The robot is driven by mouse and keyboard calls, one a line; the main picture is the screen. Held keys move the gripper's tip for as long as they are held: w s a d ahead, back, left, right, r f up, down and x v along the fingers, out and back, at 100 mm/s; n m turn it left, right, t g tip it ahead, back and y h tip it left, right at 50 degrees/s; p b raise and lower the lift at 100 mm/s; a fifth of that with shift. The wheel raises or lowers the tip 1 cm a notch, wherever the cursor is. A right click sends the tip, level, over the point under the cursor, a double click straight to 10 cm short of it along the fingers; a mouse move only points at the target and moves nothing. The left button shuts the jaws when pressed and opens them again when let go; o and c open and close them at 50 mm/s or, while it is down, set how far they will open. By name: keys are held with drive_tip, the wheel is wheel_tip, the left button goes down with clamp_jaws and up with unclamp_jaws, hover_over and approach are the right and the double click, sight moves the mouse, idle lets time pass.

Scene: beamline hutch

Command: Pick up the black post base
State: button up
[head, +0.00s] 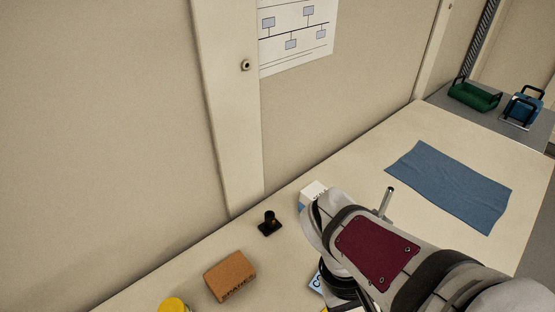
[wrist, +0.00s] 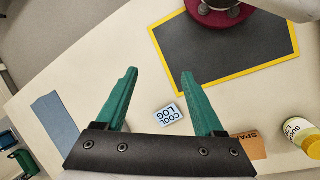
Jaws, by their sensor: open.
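The black post base (head: 270,224) stands upright on the table near the wall in the head view, with a short stem on a flat foot. It does not show in the wrist view. My gripper (wrist: 159,74) has two green fingers, spread wide apart with nothing between them, above the table in the wrist view. In the head view my arm reaches in from the lower right, and the fingers cannot be made out there. The post base stands apart to the left of my arm.
A brown box (head: 230,277) and a yellow-capped bottle (wrist: 302,132) stand near the post base's side of the table. A white-and-blue box (head: 312,192), COOL LOG card (wrist: 168,115), metal post (head: 386,203), blue cloth (head: 450,185) and yellow-edged dark mat (wrist: 225,55) also show.

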drive_tip(key=w+f+n+t+h, duration=0.2)
drive_tip(key=w+n+h, duration=0.2)
drive_tip(key=w+n, duration=0.3)
drive_tip(key=n+t+y, duration=0.2)
drive_tip(key=n+t, duration=1)
drive_tip(key=n, duration=0.9)
approach(272, 213)
drive_tip(key=x, duration=1.2)
drive_tip(key=shift+a+f, duration=0.1)
drive_tip(key=shift+f, duration=0.2)
clamp_jaws()
